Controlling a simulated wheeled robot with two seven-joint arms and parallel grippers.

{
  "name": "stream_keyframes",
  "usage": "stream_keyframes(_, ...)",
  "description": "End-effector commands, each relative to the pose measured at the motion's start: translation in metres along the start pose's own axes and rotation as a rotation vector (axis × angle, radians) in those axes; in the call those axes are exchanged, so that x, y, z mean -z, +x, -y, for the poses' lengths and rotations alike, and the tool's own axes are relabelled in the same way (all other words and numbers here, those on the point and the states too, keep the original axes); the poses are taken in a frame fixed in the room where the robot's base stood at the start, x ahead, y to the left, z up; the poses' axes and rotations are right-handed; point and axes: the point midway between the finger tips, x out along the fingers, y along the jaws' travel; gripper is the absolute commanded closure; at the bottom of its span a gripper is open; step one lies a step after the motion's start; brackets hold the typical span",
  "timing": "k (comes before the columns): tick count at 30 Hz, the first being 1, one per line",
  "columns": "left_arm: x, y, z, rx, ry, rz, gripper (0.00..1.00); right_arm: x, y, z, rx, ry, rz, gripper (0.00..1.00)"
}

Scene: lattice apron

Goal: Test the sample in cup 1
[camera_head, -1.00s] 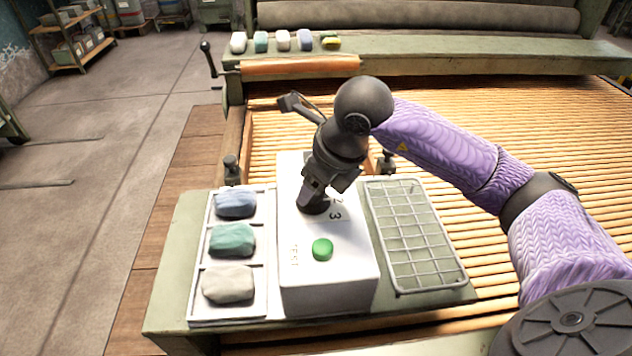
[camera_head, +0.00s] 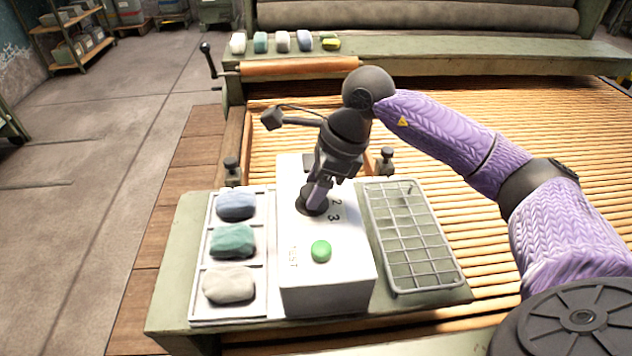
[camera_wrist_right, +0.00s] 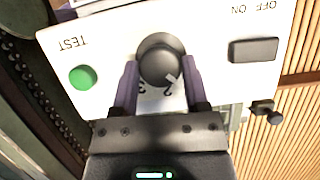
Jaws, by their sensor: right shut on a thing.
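A white tester box (camera_head: 330,290) stands on the green bench plate, with a green TEST button (camera_head: 321,250) on top. It has a dark round knob (camera_head: 311,203); the knob also shows in the right wrist view (camera_wrist_right: 160,58). My right gripper (camera_head: 318,196) is shut on the knob, one finger at each side. The knob's white mark points toward the printed 2, with 3 beside it; no 1 can be seen. A dark rocker switch (camera_wrist_right: 254,50) is marked OFF and ON. My left gripper is out of view.
A white tray (camera_head: 194,312) left of the box holds blue (camera_head: 236,205), teal (camera_head: 232,240) and grey (camera_head: 229,285) clumps. A wire rack (camera_head: 412,240) lies to the right. Small blocks (camera_head: 282,41) line the back ledge. A slatted bed (camera_head: 500,120) spreads behind.

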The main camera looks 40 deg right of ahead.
Motion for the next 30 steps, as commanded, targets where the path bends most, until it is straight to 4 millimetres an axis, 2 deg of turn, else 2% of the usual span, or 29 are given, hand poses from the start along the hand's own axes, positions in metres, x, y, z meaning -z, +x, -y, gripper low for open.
stream_keyframes(9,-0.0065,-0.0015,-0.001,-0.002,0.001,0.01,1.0,-0.0001,-0.0006,0.0009,-0.026,-0.069,0.0,1.0)
stream_keyframes(22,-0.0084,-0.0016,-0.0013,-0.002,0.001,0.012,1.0,-0.0002,-0.0005,0.0009,-0.029,-0.076,0.0,1.0)
stream_keyframes(23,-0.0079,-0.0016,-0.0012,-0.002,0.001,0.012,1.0,-0.0002,-0.0005,0.0009,-0.029,-0.076,0.0,0.36)
stream_keyframes(27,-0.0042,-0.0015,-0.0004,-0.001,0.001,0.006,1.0,-0.0001,-0.0004,0.0008,-0.029,-0.075,0.0,0.08)
stream_keyframes(30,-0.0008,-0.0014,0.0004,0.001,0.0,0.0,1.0,-0.0001,-0.0003,0.0007,-0.03,-0.075,0.0,0.08)
